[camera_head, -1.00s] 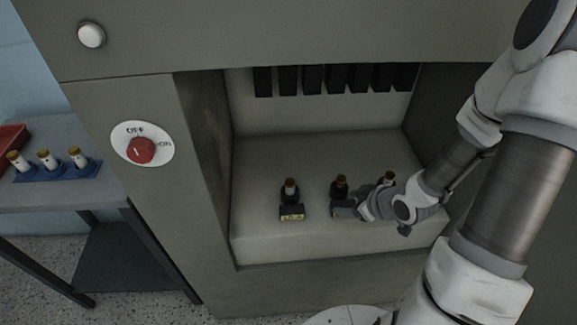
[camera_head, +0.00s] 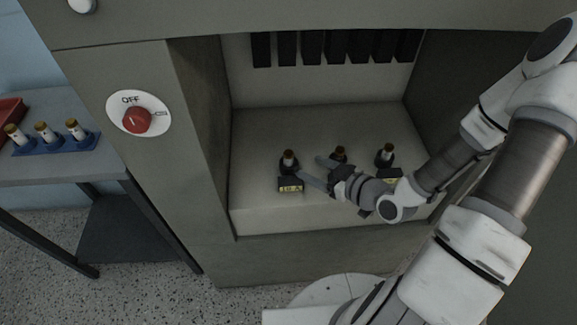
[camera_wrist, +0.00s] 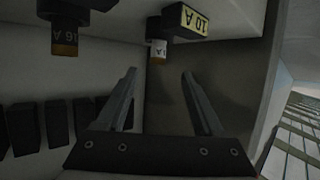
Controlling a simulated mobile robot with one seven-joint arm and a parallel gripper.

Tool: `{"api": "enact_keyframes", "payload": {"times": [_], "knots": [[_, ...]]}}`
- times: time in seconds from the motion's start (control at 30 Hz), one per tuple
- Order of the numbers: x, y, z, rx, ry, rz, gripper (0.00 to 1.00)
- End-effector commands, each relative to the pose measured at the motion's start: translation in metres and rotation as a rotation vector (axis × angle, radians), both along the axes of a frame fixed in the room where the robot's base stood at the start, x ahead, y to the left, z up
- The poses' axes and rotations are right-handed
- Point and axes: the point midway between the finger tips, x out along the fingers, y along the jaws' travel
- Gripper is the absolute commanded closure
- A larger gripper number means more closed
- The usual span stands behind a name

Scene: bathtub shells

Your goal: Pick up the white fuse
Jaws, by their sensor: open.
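A white fuse (camera_head: 289,161) with a brown cap stands in a black holder labelled "10 A" (camera_head: 290,185), leftmost of three in the cabinet recess. In the wrist view, the same white fuse (camera_wrist: 158,51) appears upside down, beyond the fingertips and roughly centred between them. My gripper (camera_head: 314,172) is open and empty, its fingers pointing left toward this fuse. A dark fuse (camera_head: 340,155) stands in the middle holder, behind my gripper; it shows as "16 A" in the wrist view (camera_wrist: 65,42). Another white fuse (camera_head: 387,152) stands at the right.
The cabinet walls close in the recess at left (camera_head: 205,120), right and back. Black slots (camera_head: 312,47) line the back wall. A red knob (camera_head: 137,120) sits on the front at OFF. A side table at left carries a blue rack (camera_head: 60,143) with three white fuses and a red tray (camera_head: 8,112).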

Motion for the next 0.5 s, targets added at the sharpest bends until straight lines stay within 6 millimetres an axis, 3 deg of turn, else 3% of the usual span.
{"api": "enact_keyframes", "payload": {"times": [0.37, 0.5], "knots": [[0.024, 0.020, -0.018, -0.003, -0.003, 0.003, 0.31], [0.043, 0.036, -0.025, 0.001, 0.000, 0.004, 0.31]]}}
